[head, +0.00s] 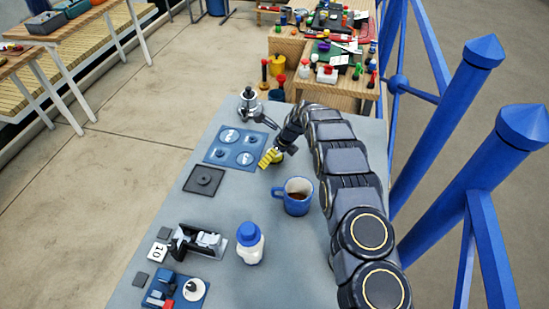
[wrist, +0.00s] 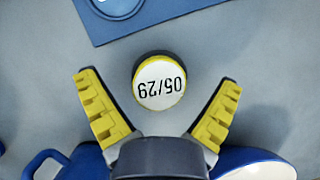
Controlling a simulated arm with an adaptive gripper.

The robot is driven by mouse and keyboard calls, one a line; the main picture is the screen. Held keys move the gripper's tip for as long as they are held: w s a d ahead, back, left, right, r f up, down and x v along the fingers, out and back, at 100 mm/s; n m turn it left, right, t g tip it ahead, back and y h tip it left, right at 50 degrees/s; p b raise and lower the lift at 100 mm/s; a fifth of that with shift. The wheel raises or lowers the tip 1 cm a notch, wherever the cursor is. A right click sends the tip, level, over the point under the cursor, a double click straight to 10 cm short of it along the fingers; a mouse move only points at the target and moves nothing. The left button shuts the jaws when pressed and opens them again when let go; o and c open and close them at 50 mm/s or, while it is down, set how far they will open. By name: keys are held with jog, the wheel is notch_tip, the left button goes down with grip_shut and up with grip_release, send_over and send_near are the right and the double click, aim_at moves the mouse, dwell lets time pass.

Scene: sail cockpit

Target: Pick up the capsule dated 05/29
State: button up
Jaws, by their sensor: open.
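The capsule (wrist: 159,82) is a short round piece with a pale top, a yellow rim and "05/29" printed on it, upside down in the wrist view. It stands on the grey table top. My gripper (wrist: 159,90) has its two yellow fingers spread wide, one to each side of the capsule, with clear gaps and no contact. In the head view my gripper (head: 268,158) is low over the table, beyond the blue mug, and mostly hides the capsule.
A blue mug (head: 297,197) with dark liquid stands close to my gripper on the near side. A blue tray (head: 220,156) with round spots lies to the left, with a metal pot (head: 248,106) behind it. A blue-capped white bottle (head: 250,246) stands nearer. A dark square plate (head: 204,181) lies left.

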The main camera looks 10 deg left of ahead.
jog(key=c, duration=1.3)
